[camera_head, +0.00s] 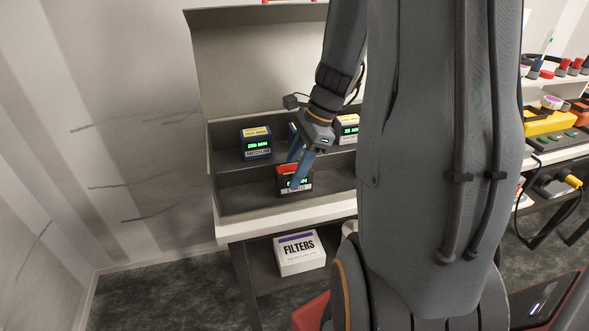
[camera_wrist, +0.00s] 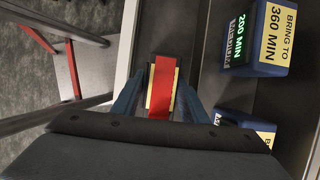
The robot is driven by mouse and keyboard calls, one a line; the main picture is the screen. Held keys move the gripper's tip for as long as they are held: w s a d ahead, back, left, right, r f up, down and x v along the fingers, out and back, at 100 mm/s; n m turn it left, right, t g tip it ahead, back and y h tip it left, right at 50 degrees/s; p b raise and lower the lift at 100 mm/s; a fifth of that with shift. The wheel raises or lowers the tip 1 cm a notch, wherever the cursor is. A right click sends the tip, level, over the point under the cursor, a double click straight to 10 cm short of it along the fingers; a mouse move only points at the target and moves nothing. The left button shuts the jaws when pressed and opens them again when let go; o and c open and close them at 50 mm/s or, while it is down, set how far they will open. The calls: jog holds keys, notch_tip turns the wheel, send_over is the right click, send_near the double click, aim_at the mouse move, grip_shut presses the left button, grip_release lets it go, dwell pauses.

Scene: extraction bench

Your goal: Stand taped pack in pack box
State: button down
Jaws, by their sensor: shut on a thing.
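My gripper (camera_wrist: 160,88) is shut on the taped pack (camera_wrist: 160,75), whose top has a red strip with cream edges in the wrist view. In the head view the pack (camera_head: 281,176) is dark, with a red top, green digits and a pale label, partly hidden by my blue finger. It is upright in the front part of the grey open box (camera_head: 228,197), which looks like the pack box. I cannot tell if it touches the floor. A blue pack marked MEDIUM (camera_head: 257,142) stands behind on the left. Another pack (camera_head: 348,129) stands back right.
A low divider (camera_head: 230,172) runs across the box. Its tall back panel (camera_head: 265,60) rises behind. The box stands on a white bench edge (camera_head: 235,229); a FILTERS carton (camera_head: 300,252) sits on a shelf below. My arm hides the box's right side. Free floor shows left of the held pack.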

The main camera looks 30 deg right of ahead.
jog(key=c, duration=1.1)
grip_release()
jog(key=shift+f, duration=0.1)
jog(key=b+v, duration=0.1)
jog(key=v, duration=1.1)
jog(key=s+a+f+n+h, duration=0.1)
jog(key=a+f+n, duration=0.1)
jog(key=a+n, duration=0.1)
jog(key=s+a+f+n+h, duration=0.1)
jog(key=a+f+n, duration=0.2)
jog(key=a+n, duration=0.1)
jog(key=s+a+f+n+g, duration=0.1)
jog(key=a+f+n, duration=0.1)
jog(key=a+n, duration=0.1)
jog(key=shift+a+f+n+h, duration=0.2)
jog(key=shift+a+n+h, duration=0.2)
jog(key=shift+n, duration=0.5)
jog(key=s+a+f+n, duration=0.1)
jog(key=a+n, duration=0.1)
jog(key=n, duration=0.1)
jog(key=s+a+f+n+h, duration=0.1)
jog(key=a+n, duration=0.1)
jog(key=n, duration=0.1)
jog(key=s+a+f+n, duration=0.1)
jog(key=a+f+n, duration=0.1)
jog(key=n, duration=0.1)
jog(key=shift+s+a+n+t, duration=0.1)
jog(key=shift+s+n+t, duration=0.1)
jog(key=shift+n+t, duration=0.1)
jog(key=shift+r, duration=0.1)
